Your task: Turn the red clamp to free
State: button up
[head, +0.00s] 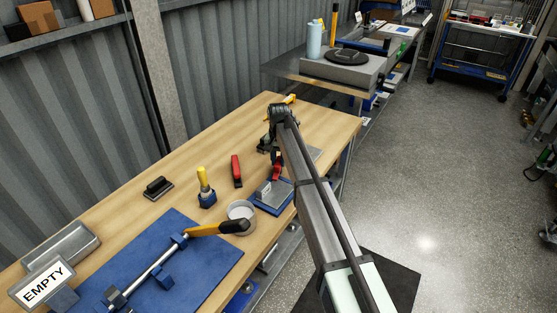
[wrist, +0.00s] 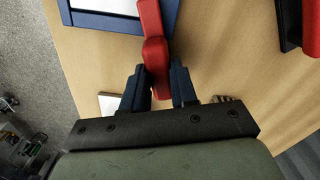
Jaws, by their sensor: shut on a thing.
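The red clamp (head: 276,173) stands at the back edge of a blue-framed fixture (head: 272,210) with a grey plate, on the wooden bench. In the wrist view its red handle (wrist: 155,52) runs up from between the fingers, beside the fixture's blue frame (wrist: 108,22). My gripper (wrist: 158,82) is shut on the handle's end, one dark finger on each side. In the head view my gripper (head: 271,146) is small and partly hidden by my arm. The clamp's pivot is out of sight in the wrist view.
A second red-handled tool (head: 237,171) lies left of the clamp. An EMPTY sign (head: 44,288) is at the lower left.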

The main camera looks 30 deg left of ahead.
grip_shut()
jog(key=shift+m, duration=0.4)
jog(key=m, duration=0.4)
jog(key=shift+m, duration=0.4)
jog(key=m, duration=1)
jog(key=shift+m, duration=0.4)
jog(key=m, duration=0.5)
jog(key=shift+m, duration=0.4)
jog(key=o, duration=0.7)
grip_release()
